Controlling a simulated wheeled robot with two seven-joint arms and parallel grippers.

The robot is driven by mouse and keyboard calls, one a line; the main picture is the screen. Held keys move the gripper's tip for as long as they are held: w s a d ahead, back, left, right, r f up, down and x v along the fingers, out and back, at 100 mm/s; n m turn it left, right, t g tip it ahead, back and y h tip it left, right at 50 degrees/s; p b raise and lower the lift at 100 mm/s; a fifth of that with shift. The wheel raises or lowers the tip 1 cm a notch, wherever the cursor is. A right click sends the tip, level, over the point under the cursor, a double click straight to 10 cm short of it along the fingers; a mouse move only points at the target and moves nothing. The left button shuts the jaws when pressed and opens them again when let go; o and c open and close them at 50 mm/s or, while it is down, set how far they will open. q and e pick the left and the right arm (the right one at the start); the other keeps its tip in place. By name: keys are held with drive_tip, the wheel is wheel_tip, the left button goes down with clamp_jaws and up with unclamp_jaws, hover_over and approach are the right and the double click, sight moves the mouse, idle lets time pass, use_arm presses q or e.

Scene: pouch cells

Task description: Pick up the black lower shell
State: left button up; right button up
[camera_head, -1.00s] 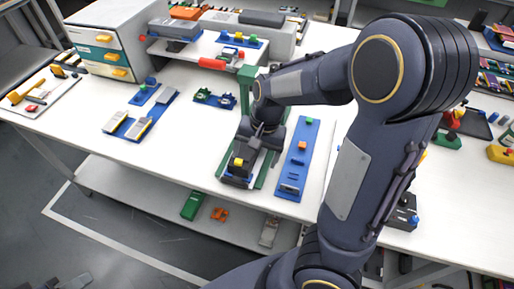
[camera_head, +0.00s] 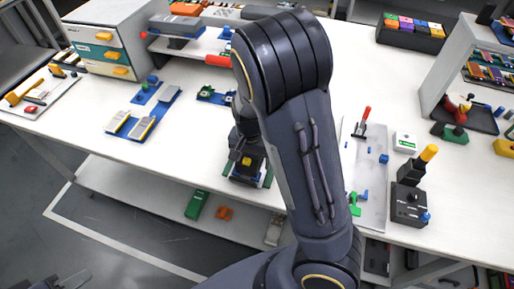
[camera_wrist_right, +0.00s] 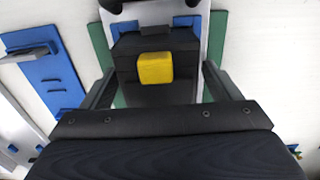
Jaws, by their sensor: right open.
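The black lower shell (camera_wrist_right: 182,43) is in the upper middle of the right wrist view, with a yellow square block (camera_wrist_right: 155,68) on its near side. It sits between blue corner pieces (camera_wrist_right: 187,22) on a light plate with green edges. My right gripper (camera_wrist_right: 158,88) is open, with one finger on each side of the black part. I cannot tell whether the fingers touch it. In the head view the black part (camera_head: 243,172) shows at the table's front edge, partly hidden by my right arm. My left gripper is not in view.
A blue plate with grey cells (camera_head: 140,122) lies to the left. A light tray (camera_head: 374,207) with small blue and green parts and a black box (camera_head: 408,207) with a yellow-topped post stand to the right. White table (camera_head: 100,160) is free at the front left.

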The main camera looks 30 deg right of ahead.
drive_tip(key=c, duration=1.1)
drive_tip(key=shift+r, duration=0.15)
drive_tip(key=shift+r, duration=0.9)
drive_tip(key=s+d+r+p, duration=0.3)
drive_tip(key=s+r+p, duration=0.7)
drive_tip(key=s, duration=0.3)
drive_tip(key=shift+s+r, duration=0.35)
drive_tip(key=shift+r, duration=0.15)
drive_tip(key=shift+d, duration=0.1)
